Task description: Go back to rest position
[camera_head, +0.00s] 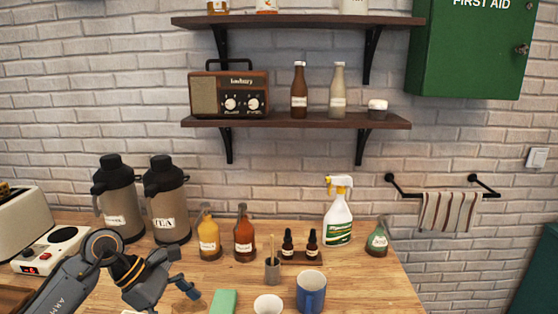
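My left arm comes in at the lower left, over the front left of the wooden table. My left gripper (188,289) is at the end of it, low over the table and left of the green sponge (223,302). I see it from the side and small, and I cannot tell whether its fingers are apart or hold anything. My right gripper is not in view. No plate shows clearly in the picture.
A grey holder (272,271), white cup (268,305) and blue mug (311,292) stand at the front. Behind are bottles, a spray bottle (338,221) and two flasks (168,208). A toaster (22,226) is far left. The table's right front is clear.

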